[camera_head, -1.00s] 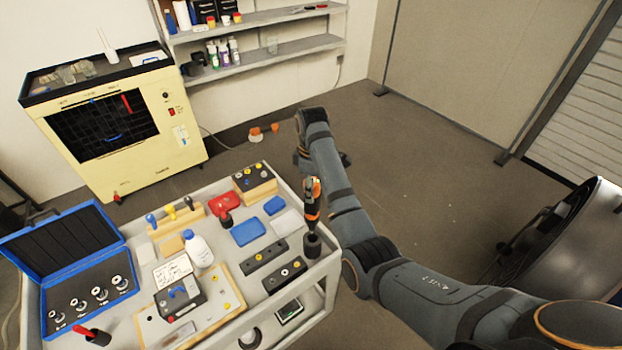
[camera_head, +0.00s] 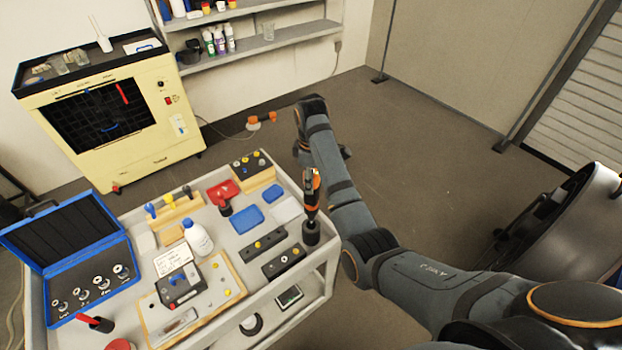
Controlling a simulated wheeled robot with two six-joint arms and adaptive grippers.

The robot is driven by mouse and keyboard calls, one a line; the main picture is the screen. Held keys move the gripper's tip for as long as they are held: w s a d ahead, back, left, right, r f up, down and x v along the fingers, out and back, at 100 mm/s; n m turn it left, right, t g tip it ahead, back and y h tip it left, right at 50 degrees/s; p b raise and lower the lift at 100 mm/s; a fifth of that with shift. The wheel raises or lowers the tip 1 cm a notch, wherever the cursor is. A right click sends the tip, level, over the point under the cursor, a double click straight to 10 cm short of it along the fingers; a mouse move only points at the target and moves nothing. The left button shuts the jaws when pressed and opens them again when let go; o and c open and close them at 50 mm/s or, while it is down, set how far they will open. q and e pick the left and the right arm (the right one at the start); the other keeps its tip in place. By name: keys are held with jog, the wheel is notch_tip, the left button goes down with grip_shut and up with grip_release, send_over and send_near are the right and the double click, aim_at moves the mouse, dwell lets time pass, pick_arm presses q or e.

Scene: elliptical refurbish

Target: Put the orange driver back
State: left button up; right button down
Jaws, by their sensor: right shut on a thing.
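The orange driver (camera_head: 311,201), orange and black, stands upright at the right corner of the grey cart (camera_head: 335,247). Its lower end meets a short black round holder (camera_head: 311,233); I cannot tell whether it is fully seated. My right arm reaches in from the right and bends back at the wrist above the cart's right edge. My right gripper (camera_head: 311,177) is small and dark at the driver's upper part and is shut on it; its fingers are hard to make out. My left gripper is not in view.
The cart holds an open blue case (camera_head: 75,262), a white bottle (camera_head: 197,238), a board with a black device (camera_head: 180,287), black blocks (camera_head: 283,261) and blue trays (camera_head: 247,219). A yellow cabinet (camera_head: 160,150) and shelves stand behind.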

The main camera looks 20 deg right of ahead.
aim_at(311, 197)
jog(key=shift+w+a, duration=0.1)
jog(key=shift+w, duration=0.05)
dwell(0.3)
jog(key=shift+f+b, duration=0.5)
jog(key=shift+f, duration=2.1)
jog(key=shift+f, duration=1.55)
